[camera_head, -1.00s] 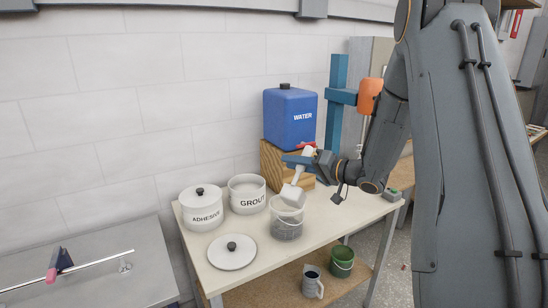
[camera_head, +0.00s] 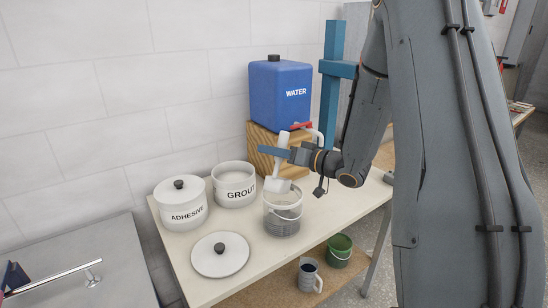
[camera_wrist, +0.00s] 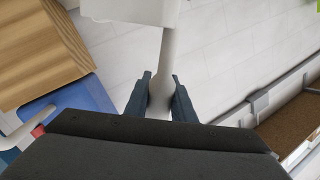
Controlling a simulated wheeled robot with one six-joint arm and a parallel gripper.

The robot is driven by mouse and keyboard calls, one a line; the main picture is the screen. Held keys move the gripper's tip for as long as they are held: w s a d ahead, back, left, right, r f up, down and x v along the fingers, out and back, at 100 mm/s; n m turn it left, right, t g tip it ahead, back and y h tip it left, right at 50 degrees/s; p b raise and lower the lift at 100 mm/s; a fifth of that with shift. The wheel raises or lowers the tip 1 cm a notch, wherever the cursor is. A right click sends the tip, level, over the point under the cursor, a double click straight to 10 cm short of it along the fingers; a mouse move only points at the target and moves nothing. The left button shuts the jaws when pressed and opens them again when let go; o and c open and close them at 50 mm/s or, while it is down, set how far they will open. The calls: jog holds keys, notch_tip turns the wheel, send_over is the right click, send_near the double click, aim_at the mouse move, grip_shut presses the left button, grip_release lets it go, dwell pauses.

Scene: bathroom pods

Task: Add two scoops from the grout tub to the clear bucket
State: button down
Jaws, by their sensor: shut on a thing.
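My gripper (camera_head: 275,152) is shut on the handle of a white scoop (camera_head: 278,184). The scoop head hangs down at the back-left rim of the clear bucket (camera_head: 283,219); whether they touch is unclear. In the wrist view the scoop handle (camera_wrist: 162,70) stands between my fingers, and its head is cut off at the top edge. The grout tub (camera_head: 235,194) is white, lidless and labelled GROUT, on the bench to the left of the bucket. The lower part of the bucket looks grey.
The lidded adhesive tub (camera_head: 181,207) stands left of the grout tub. A loose white lid (camera_head: 220,262) lies in front. A blue water jug (camera_head: 281,100) sits on a wooden block (camera_head: 261,138) behind. A mug (camera_head: 308,275) and green bucket (camera_head: 339,250) are on the lower shelf.

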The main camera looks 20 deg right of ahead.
jog(key=s+a+r+n+t+b, duration=0.1)
jog(key=s+a+r+n+b, duration=0.1)
jog(key=r+n, duration=0.3)
jog(key=shift+s+a+r+n, duration=0.35)
jog(key=shift+s+a, duration=0.15)
jog(key=shift+s, duration=0.2)
